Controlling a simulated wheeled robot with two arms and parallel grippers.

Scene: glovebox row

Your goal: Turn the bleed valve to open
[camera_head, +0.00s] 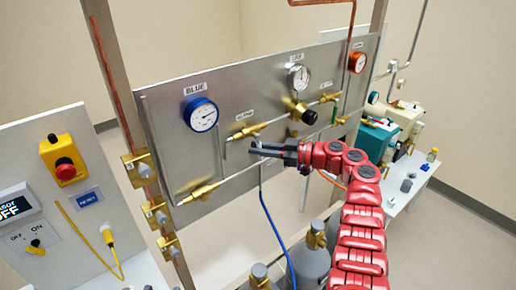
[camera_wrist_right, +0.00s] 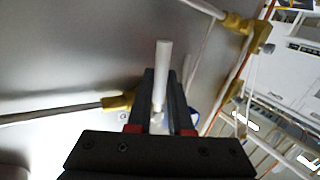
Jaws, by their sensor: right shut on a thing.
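My right gripper (camera_head: 254,147) reaches in from the right on its red arm, in front of the steel panel (camera_head: 170,135). In the right wrist view its two dark fingers (camera_wrist_right: 164,90) are shut on a pale rod-shaped lever (camera_wrist_right: 163,62), whose end sticks out past them. A brass valve (camera_head: 245,132) sits up and left of the gripper in the head view, below a small label. Another brass valve (camera_head: 204,191) is at the lower left. The labels are too small to tell surely which valve is the bleed valve. My left gripper is out of view.
A blue-rimmed gauge (camera_head: 201,114), a white gauge (camera_head: 299,77) and an orange gauge (camera_head: 357,62) are on the panel. A black knob (camera_head: 309,117) sits right of the gripper. Grey cylinders (camera_head: 311,262) and a blue hose (camera_head: 274,222) are below. A red button (camera_head: 65,169) is at left.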

